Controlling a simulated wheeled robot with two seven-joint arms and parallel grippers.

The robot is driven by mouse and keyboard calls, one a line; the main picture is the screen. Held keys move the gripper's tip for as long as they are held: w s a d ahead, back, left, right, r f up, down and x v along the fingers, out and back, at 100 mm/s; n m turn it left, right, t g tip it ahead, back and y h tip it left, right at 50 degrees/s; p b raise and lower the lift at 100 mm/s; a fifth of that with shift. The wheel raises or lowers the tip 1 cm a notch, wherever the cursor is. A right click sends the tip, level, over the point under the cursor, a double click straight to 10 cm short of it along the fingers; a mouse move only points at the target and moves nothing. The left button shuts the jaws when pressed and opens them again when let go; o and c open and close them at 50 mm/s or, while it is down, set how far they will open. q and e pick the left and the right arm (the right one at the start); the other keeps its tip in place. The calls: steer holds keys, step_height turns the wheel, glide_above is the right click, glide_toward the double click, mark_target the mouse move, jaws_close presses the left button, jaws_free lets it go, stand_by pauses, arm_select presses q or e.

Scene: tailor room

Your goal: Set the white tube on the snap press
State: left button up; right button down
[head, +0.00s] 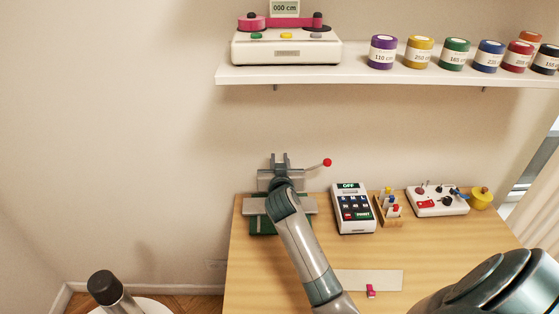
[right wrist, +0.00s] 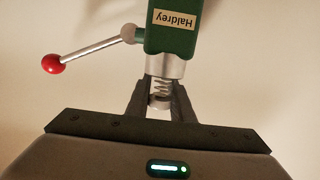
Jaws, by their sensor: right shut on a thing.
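The snap press shows in the right wrist view as a green head (right wrist: 172,35) labelled "Haldrey", with a silver plunger and spring below it and a red-balled lever at left. In the head view its green base (head: 263,228) stands at the table's back left, largely hidden by my right arm. My right gripper (head: 280,160) is at the press. In the right wrist view its fingers (right wrist: 160,104) stand under the plunger, shut on a small pale round thing, likely the white tube, mostly hidden. I cannot tell whether it touches the press. My left gripper is out of view.
Right of the press on the wooden table (head: 250,285) are a keypad device (head: 352,208), a small peg rack (head: 389,208), a white control box (head: 438,201) and a yellow pot (head: 481,198). A grey strip (head: 385,280) lies in front. A shelf (head: 225,77) with spools hangs above.

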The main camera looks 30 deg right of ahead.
steer(key=shift+f, duration=0.35)
steer(key=c, duration=1.8)
jaws_free()
steer(key=shift+r, duration=0.1)
steer(key=shift+p+v, duration=1.1)
steer(key=shift+v, duration=1.6)
steer(key=p+v, duration=0.2)
steer(key=v, duration=0.3)
steer(key=shift+s+a, duration=0.2)
steer(key=shift+s, duration=0.05)
